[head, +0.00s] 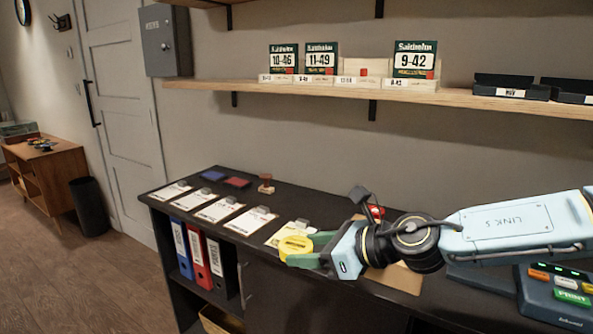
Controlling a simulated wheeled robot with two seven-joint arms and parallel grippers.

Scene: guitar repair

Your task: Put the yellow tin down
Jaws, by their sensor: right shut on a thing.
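The yellow tin (294,246) is a small round tin in the middle of the head view, at the front edge of the dark counter (320,197). My right gripper (300,250) comes in from the right and is shut on it, with one green finger on either side. The tin looks raised near the counter edge, but I cannot tell whether it touches the counter top. My left gripper is not in view.
Several clipboards with papers (219,211) lie in a row on the counter. Behind them are a blue pad (213,175), a red pad (237,182) and a stamp (266,185). A device with coloured buttons (560,292) stands at the right. A shelf (330,93) with boxes hangs above.

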